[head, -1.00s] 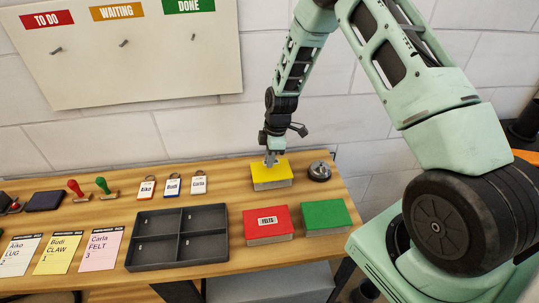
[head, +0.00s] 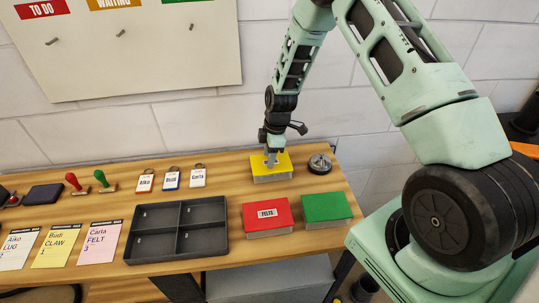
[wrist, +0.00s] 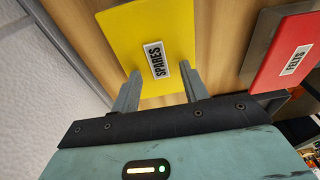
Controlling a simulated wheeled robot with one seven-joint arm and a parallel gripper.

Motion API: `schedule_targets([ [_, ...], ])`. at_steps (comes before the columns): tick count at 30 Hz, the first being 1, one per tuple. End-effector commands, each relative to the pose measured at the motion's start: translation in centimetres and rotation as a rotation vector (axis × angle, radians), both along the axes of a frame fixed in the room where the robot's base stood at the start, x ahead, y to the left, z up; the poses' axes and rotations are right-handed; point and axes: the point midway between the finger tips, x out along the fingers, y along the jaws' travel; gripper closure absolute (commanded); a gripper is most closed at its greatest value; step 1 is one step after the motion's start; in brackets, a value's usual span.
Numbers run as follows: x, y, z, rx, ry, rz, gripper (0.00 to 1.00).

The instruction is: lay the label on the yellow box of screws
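The yellow box (head: 272,172) sits at the back right of the wooden bench, and its yellow top (wrist: 120,35) fills the middle of the wrist view. My gripper (head: 271,161) is right over the box, pointing down. In the wrist view my gripper (wrist: 161,72) is open, with one finger on each side of the label's near end and a gap to it on both sides. In the head view the fingers hide the label.
A red box (head: 267,217) labelled FELTS and a green box (head: 326,209) stand in front of the yellow one. A service bell (head: 320,164) is just right of it. A dark divided tray (head: 220,232), key tags (head: 172,179), stamps (head: 102,181) and cards (head: 57,245) lie to the left.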

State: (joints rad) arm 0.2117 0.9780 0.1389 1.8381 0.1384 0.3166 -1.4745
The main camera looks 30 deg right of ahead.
Motion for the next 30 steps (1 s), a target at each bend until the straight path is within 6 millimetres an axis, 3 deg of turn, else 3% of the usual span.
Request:
schedule_targets([
  [8,0.0,0.0,0.1,0.0,0.0,0.0,0.56],
  [13,0.1,-0.3,1.4,-0.001,-0.004,0.0,0.56],
  [20,-0.1,-1.0,5.6,-0.002,-0.007,0.0,0.56],
  [30,-0.4,-2.1,13.0,-0.002,-0.007,0.0,0.56],
])
